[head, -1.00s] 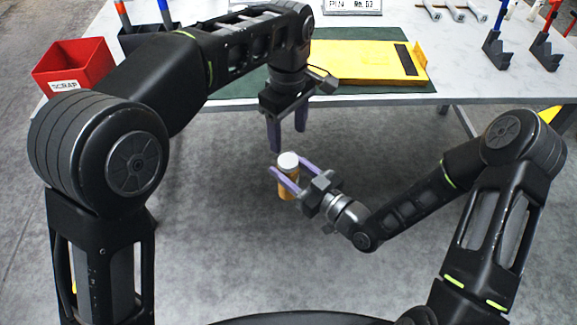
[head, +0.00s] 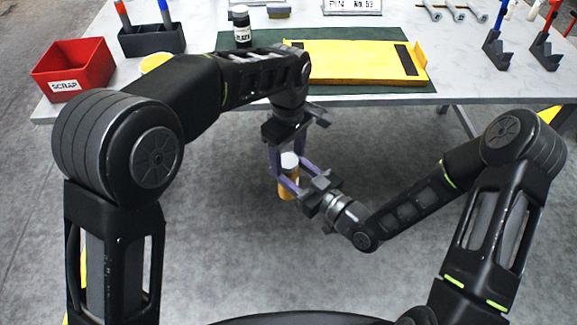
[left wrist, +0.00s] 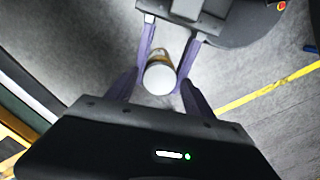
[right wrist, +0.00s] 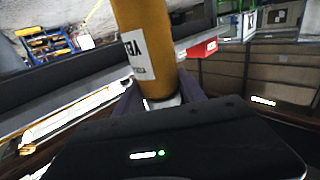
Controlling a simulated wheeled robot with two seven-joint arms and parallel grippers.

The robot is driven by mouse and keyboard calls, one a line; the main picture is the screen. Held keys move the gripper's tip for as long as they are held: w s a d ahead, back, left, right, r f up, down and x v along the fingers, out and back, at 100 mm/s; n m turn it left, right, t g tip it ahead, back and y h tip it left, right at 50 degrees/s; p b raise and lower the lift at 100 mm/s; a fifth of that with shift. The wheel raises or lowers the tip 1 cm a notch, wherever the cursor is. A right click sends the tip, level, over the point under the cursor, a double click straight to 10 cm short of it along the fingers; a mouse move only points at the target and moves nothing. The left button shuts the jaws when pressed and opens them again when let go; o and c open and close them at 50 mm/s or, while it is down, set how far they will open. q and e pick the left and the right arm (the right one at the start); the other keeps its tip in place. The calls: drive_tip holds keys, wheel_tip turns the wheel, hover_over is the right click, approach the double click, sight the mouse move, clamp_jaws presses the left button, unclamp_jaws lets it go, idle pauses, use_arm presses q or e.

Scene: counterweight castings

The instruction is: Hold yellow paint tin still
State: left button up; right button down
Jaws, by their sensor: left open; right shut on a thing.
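The yellow paint tin (head: 289,187) is an orange-yellow cylinder with a white lid, upright in the air in front of the table. My right gripper (head: 293,174) is shut on it; the right wrist view shows the tin's body (right wrist: 152,45) and part of its white label. My left gripper (head: 288,165) points down from above, open, with its fingers on either side of the lid. In the left wrist view the round lid (left wrist: 159,78) lies between the left fingers, with gaps showing. Contact with the left fingers cannot be seen.
A table (head: 470,80) stands behind, with a yellow tray (head: 345,62) on a dark green mat (head: 385,89). A red SCRAP bin (head: 73,70), a black holder (head: 150,42) and a dark labelled jar (head: 241,27) stand on it. The floor below the tin is clear.

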use_arm(q)
clamp_jaws()
drive_tip(key=m, duration=0.4)
drive_tip(key=shift+m, duration=0.3)
drive_tip(key=m, duration=1)
drive_tip(key=shift+m, duration=0.3)
drive_tip(key=m, duration=0.7)
drive_tip(key=shift+o, duration=0.8)
unclamp_jaws()
